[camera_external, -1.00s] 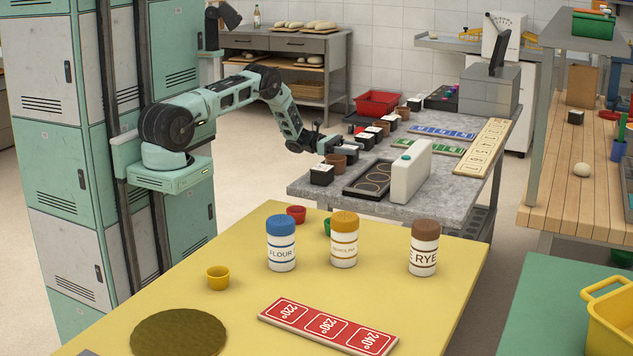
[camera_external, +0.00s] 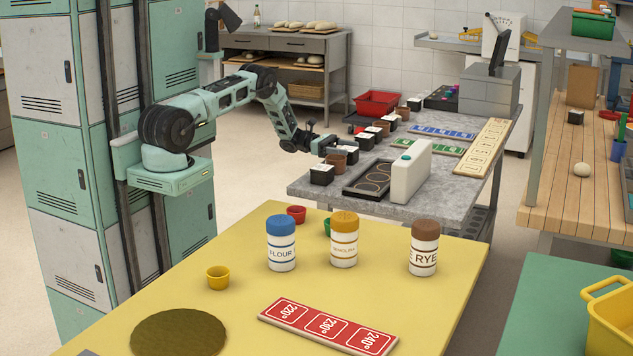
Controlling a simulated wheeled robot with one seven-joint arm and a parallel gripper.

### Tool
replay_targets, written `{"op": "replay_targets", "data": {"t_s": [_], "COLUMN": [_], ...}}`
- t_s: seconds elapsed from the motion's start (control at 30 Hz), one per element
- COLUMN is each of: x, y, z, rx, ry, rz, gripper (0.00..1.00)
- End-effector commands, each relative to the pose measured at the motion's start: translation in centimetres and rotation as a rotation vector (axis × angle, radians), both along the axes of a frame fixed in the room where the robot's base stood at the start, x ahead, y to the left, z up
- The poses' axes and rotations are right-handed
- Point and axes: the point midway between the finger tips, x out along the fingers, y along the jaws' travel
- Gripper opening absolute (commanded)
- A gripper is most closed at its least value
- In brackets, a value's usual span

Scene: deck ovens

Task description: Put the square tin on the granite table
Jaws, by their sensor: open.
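The granite table (camera_external: 445,192) is the grey speckled table in the middle. Several dark square tins with pale tops stand along its left edge. One square tin (camera_external: 322,176) is at the near left corner, upright on the tabletop. Another square tin (camera_external: 346,155) stands just behind a brown round pot (camera_external: 336,162). I cannot tell which tin the task means. My gripper (camera_external: 328,148) is open at the table's left edge, low beside the brown pot and the tins. Its fingertips are small and partly lost against the dark tins, so contact cannot be told.
A dark tray with round hollows (camera_external: 371,178) and a white upright container (camera_external: 410,172) stand near the tins. Blue and green boards (camera_external: 442,132) and a red bin (camera_external: 377,103) lie farther back. Bare granite shows right of the white container. The yellow table (camera_external: 235,325) is in front.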

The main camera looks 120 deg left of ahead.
Motion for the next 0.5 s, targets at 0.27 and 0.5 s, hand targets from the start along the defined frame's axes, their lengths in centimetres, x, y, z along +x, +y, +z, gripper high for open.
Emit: {"op": "replay_targets", "data": {"t_s": [0.27, 0.5], "x": [-6.1, -9.1], "y": [0.1, 0.0], "z": [-0.3, -0.1], "rx": [0.001, 0.001], "ry": [-0.001, -0.001], "rz": [0.004, 0.001], "gripper": [0.76, 0.76]}}
